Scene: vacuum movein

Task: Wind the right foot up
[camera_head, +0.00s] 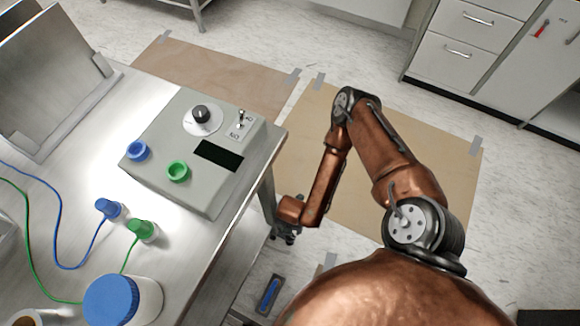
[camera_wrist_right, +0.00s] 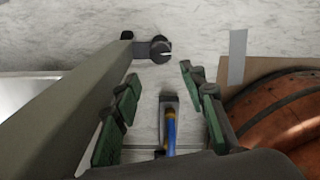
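The bench (camera_head: 205,250) has a metal leg (camera_head: 268,190) at its right edge. In the right wrist view a long grey bench member (camera_wrist_right: 75,95) runs along the left, and a dark round foot (camera_wrist_right: 160,48) with a light slot shows at its far end. My right gripper (camera_head: 283,236) is low beside the bench leg in the head view. In the wrist view my right gripper (camera_wrist_right: 158,82) is open, with green-padded fingers apart and nothing between the tips. The foot lies beyond the fingertips, apart from them. My left gripper is out of view.
A dark flat object with a blue part (camera_head: 268,294) lies on the floor; it seems to show between the fingers in the wrist view (camera_wrist_right: 170,125). A grey control box (camera_head: 195,150), blue and green plugs and a blue-lidded jar (camera_head: 122,300) stand on the bench.

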